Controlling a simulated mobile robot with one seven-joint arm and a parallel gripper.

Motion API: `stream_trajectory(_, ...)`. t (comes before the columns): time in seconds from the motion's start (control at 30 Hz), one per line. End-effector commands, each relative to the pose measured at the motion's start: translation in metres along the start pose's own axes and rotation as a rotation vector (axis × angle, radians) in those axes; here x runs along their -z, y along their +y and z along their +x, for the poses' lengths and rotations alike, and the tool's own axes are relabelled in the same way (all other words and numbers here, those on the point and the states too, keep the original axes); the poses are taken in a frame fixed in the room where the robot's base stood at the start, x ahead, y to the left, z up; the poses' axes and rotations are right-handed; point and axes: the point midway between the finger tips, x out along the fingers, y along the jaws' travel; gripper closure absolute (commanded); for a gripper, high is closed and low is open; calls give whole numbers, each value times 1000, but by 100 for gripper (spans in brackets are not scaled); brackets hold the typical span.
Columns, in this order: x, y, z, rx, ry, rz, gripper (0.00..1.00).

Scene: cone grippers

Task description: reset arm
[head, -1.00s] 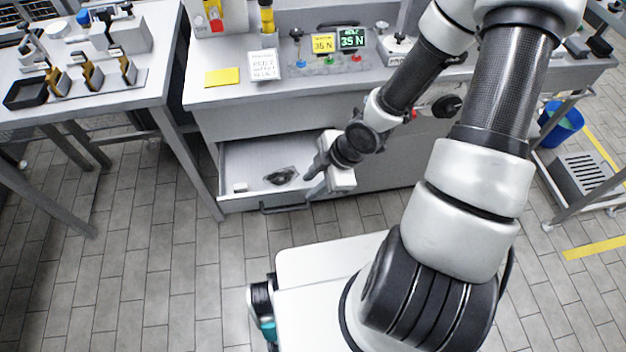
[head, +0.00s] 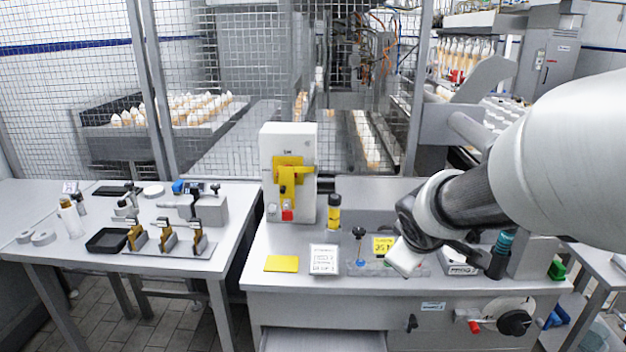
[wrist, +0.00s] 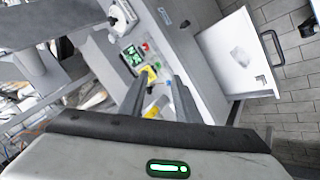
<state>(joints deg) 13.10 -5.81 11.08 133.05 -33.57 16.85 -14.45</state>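My gripper (head: 405,258) is above the right part of the workbench in the head view, and its fingers are hard to make out there. In the wrist view the two dark fingers of my gripper (wrist: 160,84) stand apart with nothing held between them. My arm (head: 480,205) reaches in from the right. An open drawer (wrist: 215,45) with a small grey item (wrist: 240,57) in it shows in the wrist view. Only the top of the drawer (head: 320,340) shows at the bottom edge of the head view.
The workbench (head: 285,245) carries a white-and-yellow device (head: 288,170), a yellow card (head: 281,263), a white sign (head: 324,259) and a yellow-black bottle (head: 334,212). A side table (head: 60,245) with fixtures stands left. A wire-mesh fence (head: 230,75) stands behind.

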Motion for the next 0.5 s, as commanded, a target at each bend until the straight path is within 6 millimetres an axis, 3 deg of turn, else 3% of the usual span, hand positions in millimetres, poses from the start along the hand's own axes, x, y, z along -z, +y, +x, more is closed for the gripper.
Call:
stream_trajectory(0.03, 14, 19, -35, -56, 41, 87, 71)
stream_trajectory(0.13, 27, 41, -92, -114, 108, 275, 71)
stream_trajectory(0.3, -27, -13, -132, 8, 9, 528, 71)
stream_trajectory(0.5, -58, -74, -167, 171, -52, 717, 71)
